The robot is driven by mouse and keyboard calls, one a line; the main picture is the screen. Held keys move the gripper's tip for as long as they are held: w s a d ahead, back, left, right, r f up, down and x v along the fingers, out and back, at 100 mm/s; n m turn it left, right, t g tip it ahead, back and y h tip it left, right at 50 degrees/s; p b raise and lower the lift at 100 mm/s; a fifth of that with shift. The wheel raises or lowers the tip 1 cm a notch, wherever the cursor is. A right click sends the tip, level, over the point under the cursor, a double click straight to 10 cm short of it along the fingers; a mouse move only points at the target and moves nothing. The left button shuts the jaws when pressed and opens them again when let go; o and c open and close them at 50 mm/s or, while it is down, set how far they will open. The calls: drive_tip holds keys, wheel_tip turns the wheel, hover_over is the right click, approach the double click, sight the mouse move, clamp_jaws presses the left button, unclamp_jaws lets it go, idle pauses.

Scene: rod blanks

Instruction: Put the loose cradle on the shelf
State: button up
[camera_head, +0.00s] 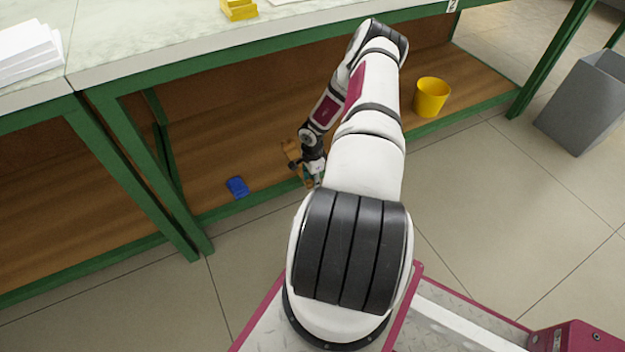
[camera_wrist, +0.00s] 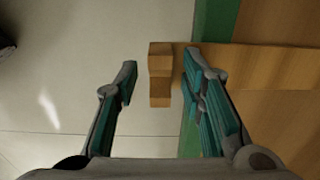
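A wood-coloured piece with an upright end block, likely the loose cradle (camera_head: 291,150), is at the front edge of the low wooden shelf (camera_head: 215,190), partly hidden by my gripper. In the wrist view its end block (camera_wrist: 160,62) sticks out past the shelf's green edge, over the floor. My gripper (camera_head: 315,178) points down beside it at the shelf front. In the wrist view my gripper (camera_wrist: 162,75) is open, with the end block showing between the two fingers. I see a gap on the left finger's side; contact on the right cannot be told.
A blue block (camera_head: 237,187) lies on the low shelf to the left, and a yellow bucket (camera_head: 431,97) stands on it to the right. A yellow piece (camera_head: 239,9) sits on the tabletop. Green table legs (camera_head: 135,175) flank the shelf. A grey bin (camera_head: 585,105) stands far right.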

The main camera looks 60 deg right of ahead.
wheel_tip(320, 180, up, 12)
drive_tip(key=p, duration=0.5)
drive_tip(key=shift+s, duration=0.1)
idle(0.5)
